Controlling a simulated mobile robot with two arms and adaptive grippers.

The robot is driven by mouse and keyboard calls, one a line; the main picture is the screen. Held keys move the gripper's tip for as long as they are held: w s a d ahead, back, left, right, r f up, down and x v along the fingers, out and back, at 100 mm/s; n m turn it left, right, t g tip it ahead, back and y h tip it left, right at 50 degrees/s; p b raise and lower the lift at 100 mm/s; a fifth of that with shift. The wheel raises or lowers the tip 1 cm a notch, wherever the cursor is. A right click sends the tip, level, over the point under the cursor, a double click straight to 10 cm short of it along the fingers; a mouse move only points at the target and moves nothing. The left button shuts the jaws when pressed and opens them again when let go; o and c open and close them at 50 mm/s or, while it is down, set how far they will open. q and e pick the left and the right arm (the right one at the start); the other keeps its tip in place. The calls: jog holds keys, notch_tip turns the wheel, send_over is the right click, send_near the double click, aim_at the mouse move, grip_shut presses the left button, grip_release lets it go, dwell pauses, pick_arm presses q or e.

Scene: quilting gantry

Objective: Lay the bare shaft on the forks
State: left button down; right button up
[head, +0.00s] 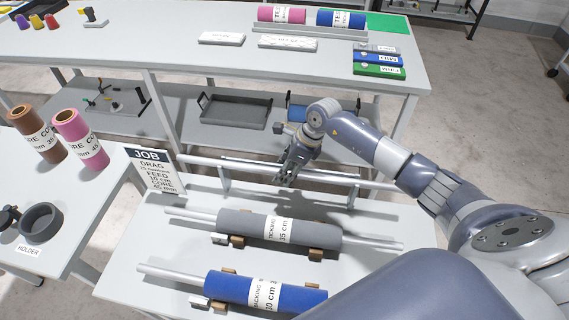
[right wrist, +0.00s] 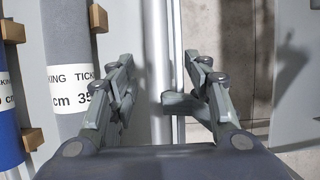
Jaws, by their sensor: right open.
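A bare silver shaft (head: 205,164) runs left to right along the far edge of the near table, beside upright fork-like supports (head: 224,181). Whether it rests in them I cannot tell. My right gripper (head: 286,176) is open and points down over the shaft's middle. In the right wrist view the shaft (right wrist: 157,60) passes through the gap between the open fingers (right wrist: 150,105), with a thinner rod (right wrist: 178,60) beside it. No grip on the shaft shows. My left gripper is not in view.
A grey roll (head: 250,225) and a blue roll (head: 235,288), both on shafts, lie on wooden blocks on the near table (head: 150,235). A JOB sign (head: 150,168) stands at its left. Brown and pink cores (head: 80,140) stand on the left table. A long shelved table (head: 130,45) is behind.

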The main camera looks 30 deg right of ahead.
jog(key=shift+s+d+r, duration=0.15)
jog(key=shift+s+r, duration=0.2)
jog(key=shift+r, duration=0.05)
jog(key=v, duration=1.2)
jog(key=shift+f, duration=0.1)
